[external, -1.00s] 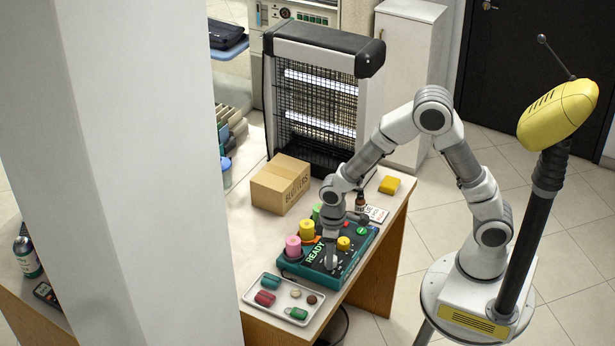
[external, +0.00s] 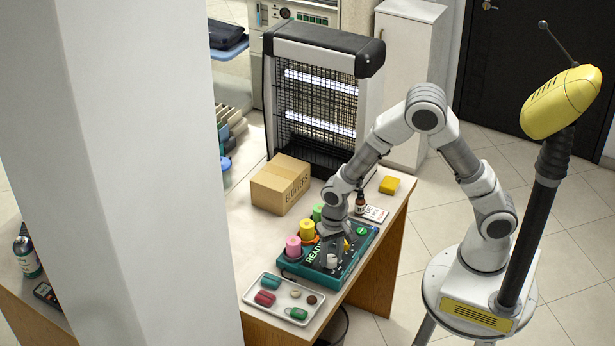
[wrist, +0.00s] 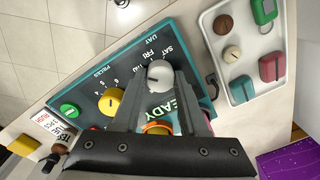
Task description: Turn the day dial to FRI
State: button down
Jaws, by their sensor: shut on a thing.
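The white day dial (wrist: 159,76) sits on the teal control panel (wrist: 85,75), with FRI and SAT printed along its far side in the wrist view. A small dark mark shows on the dial's face; I cannot tell exactly which label it points to. My gripper (wrist: 161,82) is shut on the dial, one finger on each side. In the external view my gripper (external: 335,245) reaches down to the panel (external: 310,265), and the white dial (external: 332,261) shows at its fingertips.
A yellow PIECES knob (wrist: 110,101) and a green button (wrist: 69,110) are beside the dial. Pink (external: 293,246) and yellow (external: 307,230) cylinders stand at the panel's left. A tray (external: 268,306) of small items is in front; a cardboard box (external: 280,184) is behind.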

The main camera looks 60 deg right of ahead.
aim_at(334, 259)
jog(key=m+p, duration=0.1)
jog(key=m, duration=0.1)
jog(key=m+p, duration=0.1)
jog(key=m, duration=0.1)
jog(key=shift+r+m, duration=0.2)
jog(key=shift+m, duration=0.1)
jog(key=shift+f+m+p, duration=0.1)
jog(key=shift+m+p, duration=1.3)
jog(key=shift+m, duration=0.4)
jog(key=shift+c, duration=2.2)
grip_release()
notch_tip(334, 259, up, 17)
jog(key=p, duration=0.3)
jog(key=shift+s, duration=0.3)
